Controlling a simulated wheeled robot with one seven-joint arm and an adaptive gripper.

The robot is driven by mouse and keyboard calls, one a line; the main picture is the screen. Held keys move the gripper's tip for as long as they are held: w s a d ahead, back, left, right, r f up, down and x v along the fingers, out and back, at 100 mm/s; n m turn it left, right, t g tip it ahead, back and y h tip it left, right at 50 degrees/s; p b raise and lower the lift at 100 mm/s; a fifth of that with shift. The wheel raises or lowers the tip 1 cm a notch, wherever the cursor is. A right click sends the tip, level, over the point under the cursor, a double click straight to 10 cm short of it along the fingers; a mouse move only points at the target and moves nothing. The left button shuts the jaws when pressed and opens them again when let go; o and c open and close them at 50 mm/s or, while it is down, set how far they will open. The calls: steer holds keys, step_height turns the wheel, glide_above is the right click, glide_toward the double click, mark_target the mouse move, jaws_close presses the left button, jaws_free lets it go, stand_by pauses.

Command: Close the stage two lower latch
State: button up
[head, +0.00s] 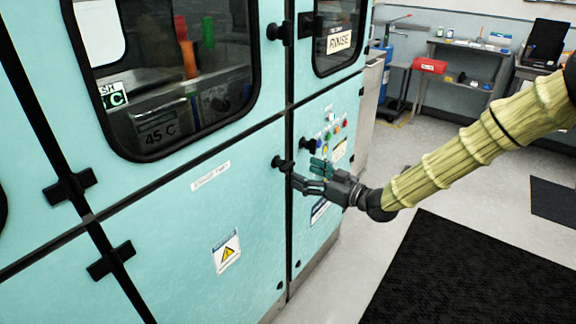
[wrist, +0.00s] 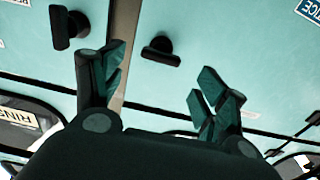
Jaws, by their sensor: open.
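The stage two lower door (head: 190,235) is a pale teal panel under the "STAGE TWO" label, and it looks flush with its frame. Its black latch (head: 282,163) sits at the door's upper right edge by the dark seam. In the wrist view this latch (wrist: 160,50) lies ahead of the space between my fingertips, its bar roughly crosswise to the seam. My gripper (head: 305,174) is open and empty in front of the latch. In the wrist view my gripper's (wrist: 162,75) dark green fingers are spread wide, apart from the latch.
A second black latch (head: 307,144) sits just right of the seam and also shows in the wrist view (wrist: 68,27), its bar roughly along the seam. Coloured buttons (head: 330,132) are beside it. A black mat (head: 440,275) lies on the open floor at right.

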mark_target(291, 167)
steer(key=shift+p+x, duration=0.4)
steer(key=shift+x, duration=3.1)
steer(key=c, duration=1)
